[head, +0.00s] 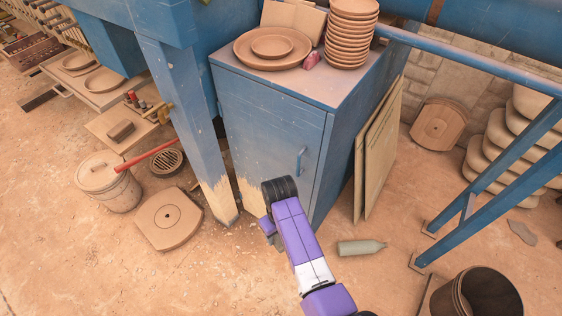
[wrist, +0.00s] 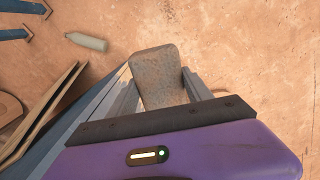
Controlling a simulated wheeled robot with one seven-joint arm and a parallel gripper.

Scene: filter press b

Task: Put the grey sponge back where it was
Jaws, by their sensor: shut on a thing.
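The grey sponge (wrist: 158,78) shows in the wrist view as a worn, rounded grey-brown block. My gripper (wrist: 160,88) is shut on it, one finger on each side, and the sponge sticks out beyond the fingers with open floor behind it. In the head view my arm reaches to the front of the blue cabinet (head: 265,125). There the fingers are mostly hidden by my own wrist, and I cannot make out the sponge. The frames do not show where the sponge was before.
The cabinet top holds a large dish (head: 290,57), a stack of bowls (head: 347,35) and a small pink object (head: 311,61). A low board (head: 105,138) bears a brown block (head: 120,131). A bottle (head: 361,247) lies on the floor. Boards (head: 378,150) lean beside the cabinet.

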